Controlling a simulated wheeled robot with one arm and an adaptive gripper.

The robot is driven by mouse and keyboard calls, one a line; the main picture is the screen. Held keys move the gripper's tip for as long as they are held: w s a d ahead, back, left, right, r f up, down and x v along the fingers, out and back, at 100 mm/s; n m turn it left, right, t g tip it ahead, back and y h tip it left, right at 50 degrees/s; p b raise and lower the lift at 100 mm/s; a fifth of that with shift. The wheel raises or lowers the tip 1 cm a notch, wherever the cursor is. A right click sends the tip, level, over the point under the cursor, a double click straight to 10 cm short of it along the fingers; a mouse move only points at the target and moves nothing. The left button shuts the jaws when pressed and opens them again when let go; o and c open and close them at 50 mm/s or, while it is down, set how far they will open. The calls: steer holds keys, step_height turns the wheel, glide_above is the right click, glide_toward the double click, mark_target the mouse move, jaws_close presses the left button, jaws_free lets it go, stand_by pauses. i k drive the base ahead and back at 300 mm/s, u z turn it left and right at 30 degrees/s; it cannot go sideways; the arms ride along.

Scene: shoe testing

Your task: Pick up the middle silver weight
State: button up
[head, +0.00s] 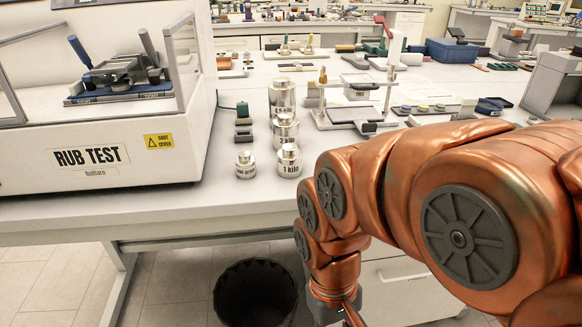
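Silver cylindrical weights with knobs stand on the white bench in the head view. A row of three runs front to back: a tall one (282,97) at the back, the middle one (285,132), and a front one (289,162) marked "1 kilo". A smaller silver weight (245,166) stands to the left of the front one. The front weight partly hides the lower part of the middle one. My copper-coloured arm reaches from the right and bends down in front of the bench, below and to the right of the weights. Its fingertips do not show.
The rub test machine (95,120) stands left of the weights. A metal stand (352,105) is close behind on the right. A black bin (256,292) stands on the floor before the bench (120,210). The bench's front strip is clear.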

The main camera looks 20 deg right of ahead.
mark_target(289, 158)
steer(key=z, duration=0.55)
steer(key=k, duration=1.3)
steer(key=u, duration=0.25)
steer(key=i, duration=0.65)
steer(key=u, duration=0.85)
steer(key=i, duration=0.35)
steer(key=u, duration=0.2)
